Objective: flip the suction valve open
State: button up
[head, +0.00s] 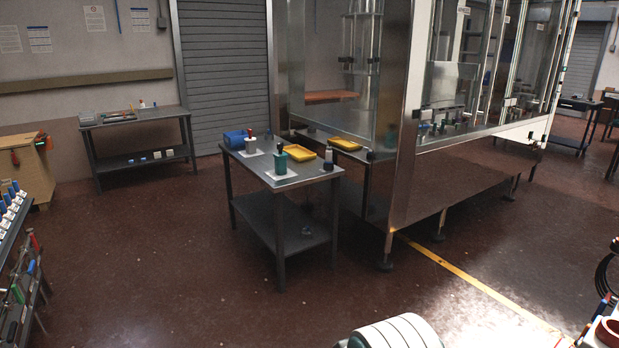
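I cannot make out the suction valve for certain in the head view. The large filler (398,150), with shiny metal panels and clear walls, stands right of centre. Small fittings (440,126) sit low behind its clear front, too small to tell apart. My gripper is not in view; a white rounded part at the bottom edge looks like my own body.
Racks (14,262) stand at the left edge. Open brown floor (170,250) lies between. Cables (606,272) hang at right.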

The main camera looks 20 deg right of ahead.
aim_at(602, 307)
jog(key=i+l+z, duration=0.15)
jog(key=i+z, duration=1)
jog(key=i+j+z, duration=0.35)
jog(key=i+z, duration=0.15)
jog(key=z, duration=0.25)
jog(key=i+z, duration=0.2)
jog(key=z, duration=0.2)
jog(key=i+z, duration=0.2)
jog(key=z, duration=0.2)
jog(key=i+j+z, duration=0.15)
jog(key=z, duration=0.25)
jog(key=i+j+z, duration=0.3)
jog(key=z, duration=0.15)
jog(key=i+j, duration=0.2)
jog(key=j, duration=0.15)
jog(key=i+j+z, duration=0.15)
jog(key=i+j, duration=0.3)
jog(key=j, duration=0.25)
jog(key=i+j+z, duration=0.1)
jog(key=j, duration=0.25)
jog(key=i, duration=0.1)
